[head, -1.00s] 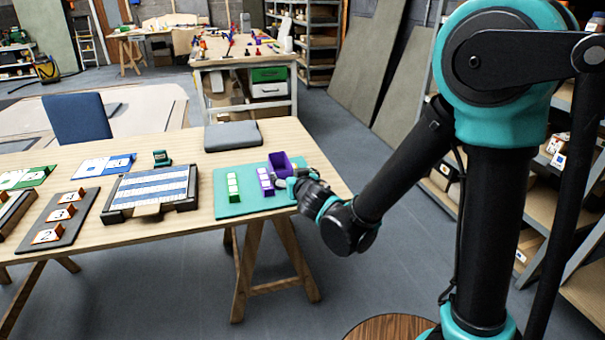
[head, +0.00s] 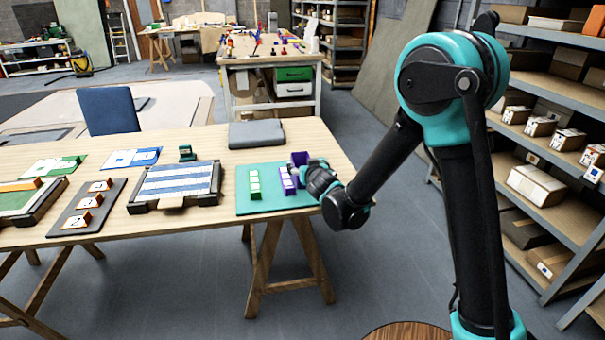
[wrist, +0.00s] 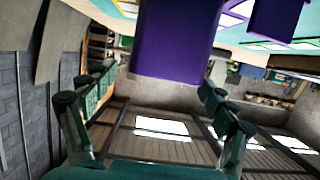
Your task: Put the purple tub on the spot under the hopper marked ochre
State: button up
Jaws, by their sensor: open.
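The purple tub (head: 300,158) stands at the back right of the teal mat (head: 246,204) on the wooden table, partly hidden by my gripper. My gripper (head: 311,172) is at the tub's near right side. In the wrist view the tub (wrist: 178,40) fills the top middle, and my gripper's two fingers are spread, one to each side of it (wrist: 158,82). I cannot tell whether either finger touches the tub. I cannot make out a hopper marked ochre or the spot under it.
A dark tray with blue-and-white strips (head: 178,182) and a dark board with orange holders (head: 70,222) are to the left. A grey folded item (head: 256,134) lies behind the mat. Shelves (head: 560,210) stand right.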

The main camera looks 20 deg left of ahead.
aim_at(302, 161)
jog(key=x, duration=0.4)
jog(key=shift+w+a+f, duration=0.1)
jog(key=shift+w+a, duration=0.15)
jog(key=shift+c, duration=0.2)
jog(key=c, duration=1.3)
